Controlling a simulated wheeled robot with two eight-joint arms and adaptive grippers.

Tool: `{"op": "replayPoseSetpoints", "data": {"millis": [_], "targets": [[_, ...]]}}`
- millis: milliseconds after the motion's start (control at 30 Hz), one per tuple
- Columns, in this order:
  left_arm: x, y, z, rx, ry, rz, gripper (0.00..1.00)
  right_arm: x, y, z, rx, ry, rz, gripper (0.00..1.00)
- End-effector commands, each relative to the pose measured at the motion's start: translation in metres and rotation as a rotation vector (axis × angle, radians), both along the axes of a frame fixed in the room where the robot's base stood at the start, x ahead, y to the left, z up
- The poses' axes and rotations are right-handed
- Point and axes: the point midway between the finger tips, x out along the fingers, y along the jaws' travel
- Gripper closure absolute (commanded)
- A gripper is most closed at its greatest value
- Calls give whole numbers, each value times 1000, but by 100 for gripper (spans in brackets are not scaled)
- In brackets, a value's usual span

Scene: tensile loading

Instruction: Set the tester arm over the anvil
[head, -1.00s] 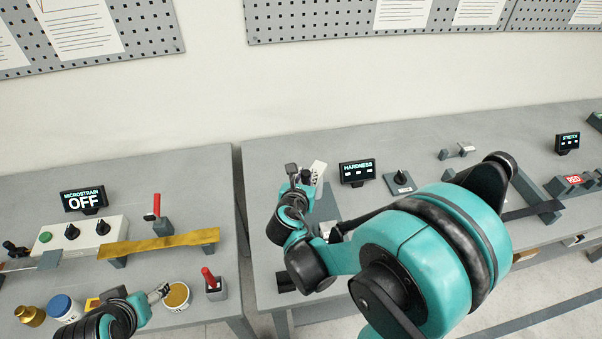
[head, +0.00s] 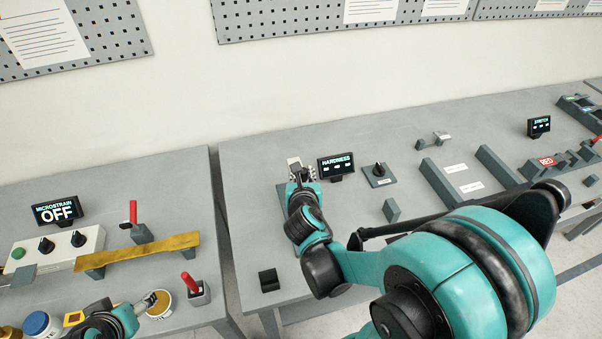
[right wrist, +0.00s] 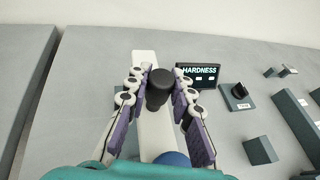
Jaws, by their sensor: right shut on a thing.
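The hardness tester's white arm (right wrist: 148,122) runs lengthwise below my right gripper in the right wrist view, with a black knob (right wrist: 159,85) above it. My right gripper (right wrist: 160,92) is shut on this knob, one finger on each side. In the head view the gripper (head: 301,180) is left of the HARDNESS display (head: 337,165), and a pale part of the tester (head: 293,162) shows just beyond it. I cannot make out the anvil; gripper and forearm cover much of the tester. My left gripper (head: 148,302) is by a brass-topped round pot (head: 160,304); its opening is unclear.
A knob box (head: 379,173) stands right of the display, with a grey block (head: 391,210) nearer. A small dark block (head: 269,280) lies near the front edge. A gap separates this table from the left one, which holds a brass strip (head: 150,249).

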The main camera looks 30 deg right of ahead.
Motion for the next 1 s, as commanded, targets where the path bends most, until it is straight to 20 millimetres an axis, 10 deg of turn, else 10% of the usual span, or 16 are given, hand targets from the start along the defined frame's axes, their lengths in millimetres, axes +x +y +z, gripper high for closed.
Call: {"op": "replayPoseSetpoints", "data": {"millis": [467, 500, 600, 1000], "targets": [[0, 0, 0, 0, 0, 0, 32, -1, -2, -1, -2, 3, -5, 100], [0, 0, 0, 0, 0, 0, 32, -1, -2, -1, -2, 3, -5, 75], [0, 0, 0, 0, 0, 0, 32, -1, -2, 0, -1, 3, -4, 56], [0, 0, 0, 0, 0, 0, 32, -5, 2, 2, -1, 2, -1, 56]]}}
